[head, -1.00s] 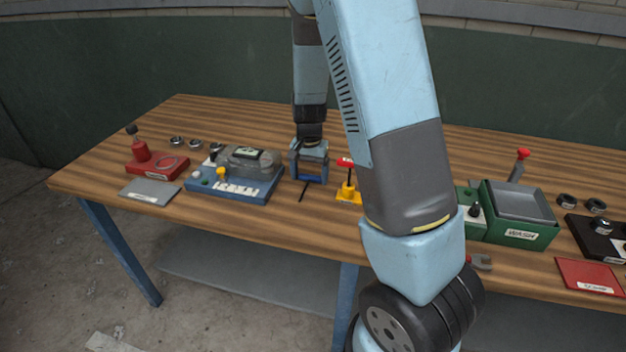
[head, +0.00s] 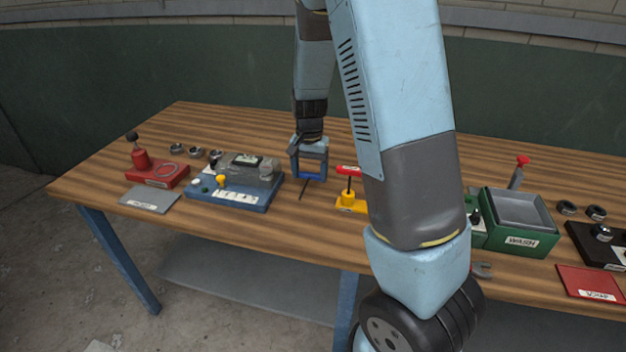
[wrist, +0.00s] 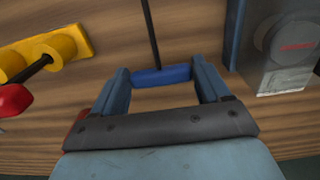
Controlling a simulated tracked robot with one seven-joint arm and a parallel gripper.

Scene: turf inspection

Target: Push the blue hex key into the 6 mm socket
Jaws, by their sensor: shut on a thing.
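The blue hex key (wrist: 162,75) has a blue handle and a thin black shaft. In the wrist view the handle lies crosswise between the two fingers of my gripper (wrist: 164,83), which is shut on it. The shaft points to the top of the picture, away from the gripper. In the head view my gripper (head: 309,174) is over the middle of the table, and the key's shaft (head: 303,189) slants down below it. I cannot tell whether the tip touches anything. No socket marked 6 mm can be made out.
A yellow holder (head: 352,205) with a red-handled key (head: 347,170) stands just right of my gripper. A blue panel (head: 228,198) with labels and a grey unit stands close on the left. A green wash box (head: 510,240) is farther right.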

